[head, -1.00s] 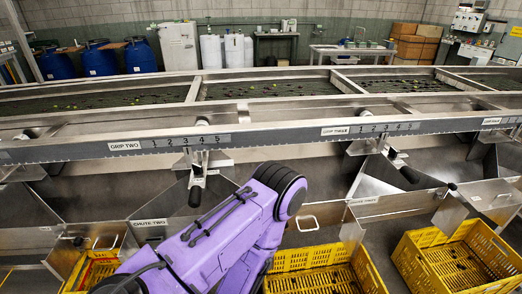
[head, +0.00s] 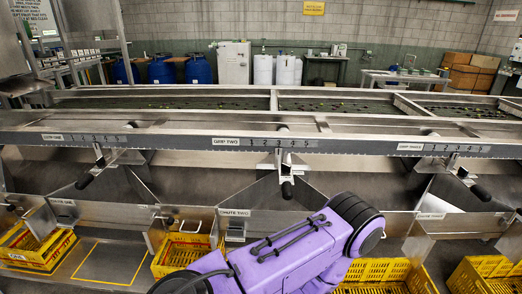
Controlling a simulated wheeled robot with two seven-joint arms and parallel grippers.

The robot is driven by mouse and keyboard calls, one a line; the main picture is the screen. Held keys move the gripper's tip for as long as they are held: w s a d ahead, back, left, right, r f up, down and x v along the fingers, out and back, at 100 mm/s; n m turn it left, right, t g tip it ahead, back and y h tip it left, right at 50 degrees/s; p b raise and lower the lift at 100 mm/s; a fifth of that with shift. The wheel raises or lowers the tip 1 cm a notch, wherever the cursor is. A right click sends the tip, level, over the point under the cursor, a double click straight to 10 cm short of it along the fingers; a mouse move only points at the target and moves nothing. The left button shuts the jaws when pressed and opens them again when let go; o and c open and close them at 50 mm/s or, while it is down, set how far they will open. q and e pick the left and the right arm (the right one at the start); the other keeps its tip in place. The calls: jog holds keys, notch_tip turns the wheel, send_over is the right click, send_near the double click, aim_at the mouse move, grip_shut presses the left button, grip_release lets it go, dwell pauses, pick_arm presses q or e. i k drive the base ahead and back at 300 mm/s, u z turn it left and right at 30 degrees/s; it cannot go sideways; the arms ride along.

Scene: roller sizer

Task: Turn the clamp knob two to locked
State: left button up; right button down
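The station marked GRIP TWO (head: 226,141) is near the middle of the long metal rail, with a number scale to its right. A small rounded knob (head: 283,127) sits above the rail there. Below the scale, a metal clamp bracket (head: 280,160) carries a dark handle (head: 287,190) that hangs downward. I cannot tell which of these two is clamp knob two, or whether it is locked. A purple arm of mine crosses the lower middle, in front of and below this station. Neither gripper shows in the head view.
Matching stations stand left, GRIP ONE (head: 57,137), and right, GRIP THREE (head: 410,147). Metal chutes, including CHUTE TWO (head: 234,212), slope below the rail. Yellow crates (head: 186,240) stand under them. The sizer bed (head: 200,104) stretches behind the rail.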

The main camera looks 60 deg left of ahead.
aim_at(285, 168)
jog(key=u, duration=1.15)
